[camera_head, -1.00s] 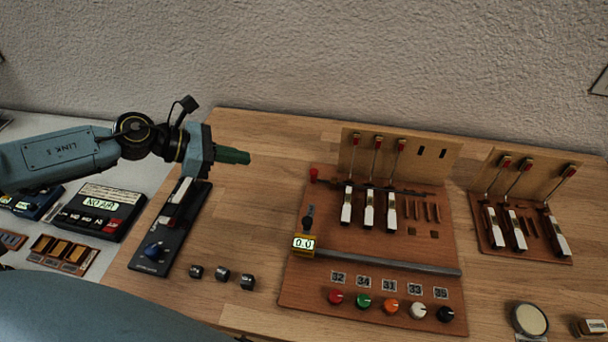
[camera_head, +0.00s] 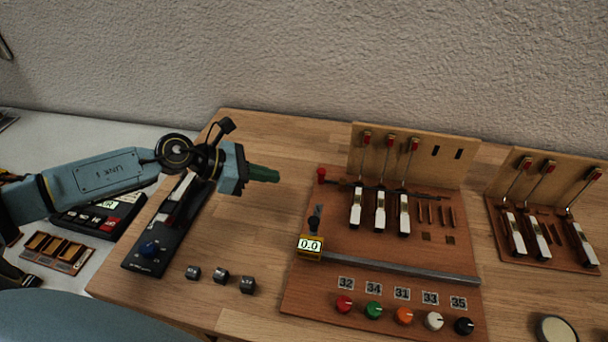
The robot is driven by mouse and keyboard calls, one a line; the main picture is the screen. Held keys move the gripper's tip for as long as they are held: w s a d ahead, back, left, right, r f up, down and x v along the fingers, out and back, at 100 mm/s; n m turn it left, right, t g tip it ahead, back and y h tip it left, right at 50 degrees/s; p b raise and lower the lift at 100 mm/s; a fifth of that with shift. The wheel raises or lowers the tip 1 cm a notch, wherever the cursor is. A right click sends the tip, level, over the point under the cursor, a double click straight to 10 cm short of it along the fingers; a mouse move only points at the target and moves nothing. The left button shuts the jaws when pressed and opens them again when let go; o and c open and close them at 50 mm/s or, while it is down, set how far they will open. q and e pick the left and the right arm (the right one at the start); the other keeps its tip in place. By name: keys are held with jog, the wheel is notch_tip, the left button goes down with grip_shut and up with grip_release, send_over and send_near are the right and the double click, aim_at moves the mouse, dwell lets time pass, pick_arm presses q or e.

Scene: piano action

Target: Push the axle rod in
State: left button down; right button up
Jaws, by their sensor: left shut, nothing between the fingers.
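The axle rod is thin and dark, with a red knob (camera_head: 321,174) at its left end. It runs rightward behind the white-topped keys (camera_head: 380,210) on the brown board (camera_head: 330,280). How deep it sits is hard to tell. My left gripper (camera_head: 266,174) has green fingers, closed together and empty. It points right, toward the red knob, about level with it in the picture and apart from it by a short gap. My right gripper is out of view.
An upright wooden panel (camera_head: 470,171) with red-tipped hammers stands behind the keys. A yellow gauge (camera_head: 310,246) reading 0.0 sits on a grey rail. Coloured knobs line the board's front. Small dark cubes (camera_head: 221,276) lie left of it. A second key board (camera_head: 548,255) stands right.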

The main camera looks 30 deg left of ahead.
pick_arm(q)
send_near(339, 183)
jog(key=w+a+f, duration=0.1)
jog(key=w+f, duration=0.1)
jog(key=f, duration=0.1)
jog(key=shift+w+a+f+p, duration=0.1)
jog(key=shift+a+p, duration=0.3)
jog(key=shift+w+d, duration=0.35)
jog(key=shift+d, duration=0.05)
jog(key=shift+f, duration=0.1)
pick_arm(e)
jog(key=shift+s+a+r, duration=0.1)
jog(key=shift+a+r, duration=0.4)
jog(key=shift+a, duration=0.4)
pick_arm(q)
jog(key=shift+d, duration=0.15)
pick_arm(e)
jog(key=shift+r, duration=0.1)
